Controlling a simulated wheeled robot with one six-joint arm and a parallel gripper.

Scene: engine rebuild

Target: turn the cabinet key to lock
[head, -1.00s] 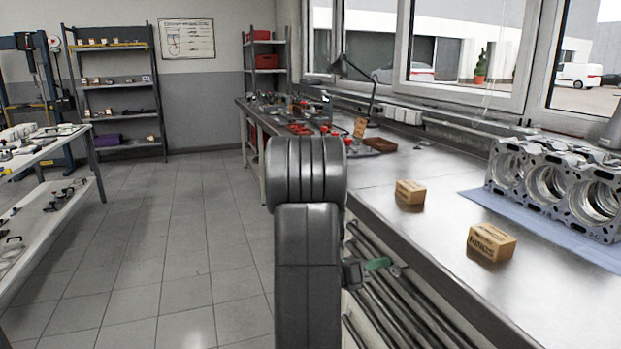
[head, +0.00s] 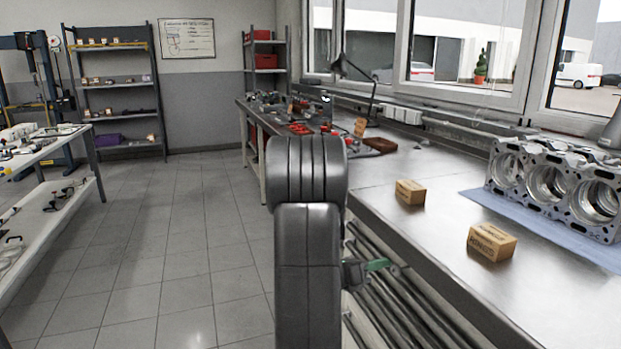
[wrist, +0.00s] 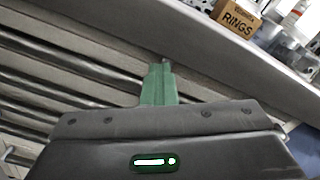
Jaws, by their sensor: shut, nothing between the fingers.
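The cabinet (head: 385,300) under the steel worktop has long horizontal drawer handles on its front. My gripper (head: 386,264) has green fingers and is at the upper part of this front, just below the worktop edge. In the wrist view the fingers (wrist: 158,72) are closed together, with nothing seen between them. A small metallic piece (wrist: 166,64) shows just past the fingertips; it may be the key or its lock, but it is too small to tell. Whether the fingers touch it cannot be told. The key's angle cannot be made out.
On the worktop stand two small cardboard boxes (head: 491,242) (head: 410,192) and an engine block (head: 560,188) on a blue mat (head: 545,232). The worktop edge overhangs close to my gripper. The tiled floor to the left is clear.

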